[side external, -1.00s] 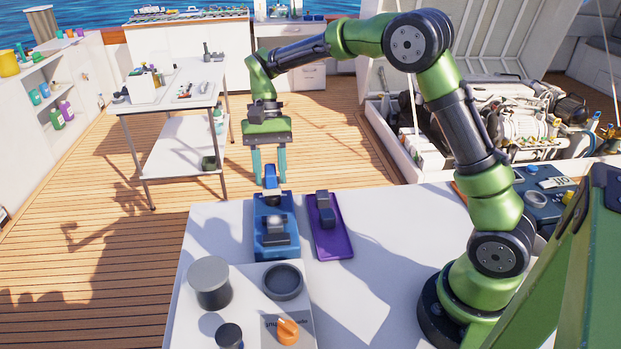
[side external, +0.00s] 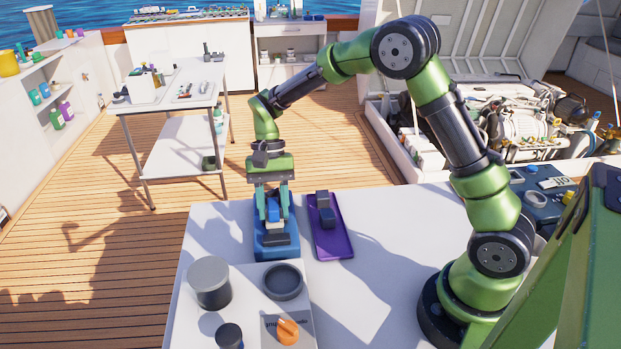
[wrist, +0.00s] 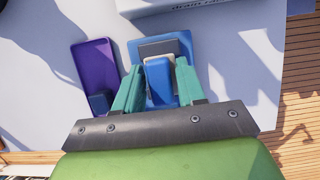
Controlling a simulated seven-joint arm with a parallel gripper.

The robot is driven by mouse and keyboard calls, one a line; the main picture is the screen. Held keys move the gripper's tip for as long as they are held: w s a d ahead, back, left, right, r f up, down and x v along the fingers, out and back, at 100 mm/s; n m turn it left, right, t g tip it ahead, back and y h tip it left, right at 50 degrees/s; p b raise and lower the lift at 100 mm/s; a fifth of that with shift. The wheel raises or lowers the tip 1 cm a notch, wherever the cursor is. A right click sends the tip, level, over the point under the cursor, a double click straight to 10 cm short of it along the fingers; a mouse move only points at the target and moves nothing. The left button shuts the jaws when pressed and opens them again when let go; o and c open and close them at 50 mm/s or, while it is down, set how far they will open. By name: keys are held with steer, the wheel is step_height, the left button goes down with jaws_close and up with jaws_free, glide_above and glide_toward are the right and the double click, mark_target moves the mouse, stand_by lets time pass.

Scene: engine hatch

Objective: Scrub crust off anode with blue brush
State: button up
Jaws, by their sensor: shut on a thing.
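My gripper (side external: 273,212) is shut on the blue brush (wrist: 158,82), low over the blue tray (side external: 262,249) on the white table. In the side view the brush (side external: 273,211) stands between the two teal fingers. A dark grey block (side external: 275,239), perhaps part of the anode or its holder, lies in the tray just in front of the brush. It also shows beyond the brush in the wrist view (wrist: 165,47). A pale edge (wrist: 157,59) shows around the brush's far end. The brush and fingers hide most of what lies beneath, and I cannot tell whether they touch.
A purple tray (side external: 333,240) with a dark block-like tool (side external: 325,207) stands close on the right. A grey cylinder (side external: 209,283), a dark round dish (side external: 282,281) and an orange knob (side external: 288,331) are at the front. The table right of the purple tray is clear.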

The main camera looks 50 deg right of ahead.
steer(key=shift+s+a, duration=0.7)
steer(key=shift+w+d, duration=1.45)
steer(key=shift+d, duration=0.05)
steer(key=shift+a+r, duration=0.1)
steer(key=shift+r, duration=4)
steer(key=shift+f, duration=0.15)
steer(key=shift+f, duration=2.95)
steer(key=shift+f, duration=1)
steer(key=shift+s+a, duration=1.45)
steer(key=shift+s, duration=0.05)
